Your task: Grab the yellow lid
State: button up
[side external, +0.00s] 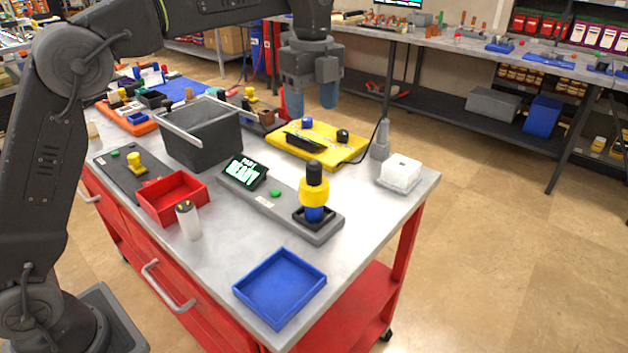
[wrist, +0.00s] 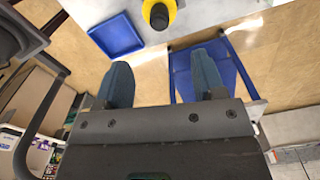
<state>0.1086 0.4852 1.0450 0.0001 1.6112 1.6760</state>
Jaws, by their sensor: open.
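A yellow ring-shaped piece with a black top (side external: 314,192) stands upright on a blue part in a black square holder on the grey station. It also shows at the top edge of the wrist view (wrist: 160,10), partly cut off. I cannot tell whether this piece is the yellow lid. A flat yellow plate (side external: 340,152) with blue and black knobs lies farther back on the table. My gripper (side external: 312,98) is open and empty, above the back of the table, higher than the yellow pieces and apart from them. Its two blue fingers are spread in the wrist view (wrist: 163,76).
A blue tray (side external: 280,287) lies at the front corner. A red tray (side external: 172,196), a white bottle (side external: 188,220) and a tall grey bin (side external: 201,133) stand to the left. A white box (side external: 400,173) and a grey upright tool (side external: 381,139) are at right.

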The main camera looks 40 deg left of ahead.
aim_at(314, 164)
notch_tip(314, 164, down, 8)
jog(key=shift+f, duration=0.2)
jog(key=shift+s+d+f, duration=0.15)
jog(key=shift+d+f, duration=0.05)
jog(key=shift+f, duration=1.15)
jog(key=shift+s+d+f, duration=0.1)
jog(key=shift+d+f, duration=0.1)
jog(key=shift+f, duration=1.1)
jog(key=shift+c, duration=0.2)
jog(key=c, duration=1)
jog(key=shift+r, duration=0.1)
jog(key=shift+c, duration=0.2)
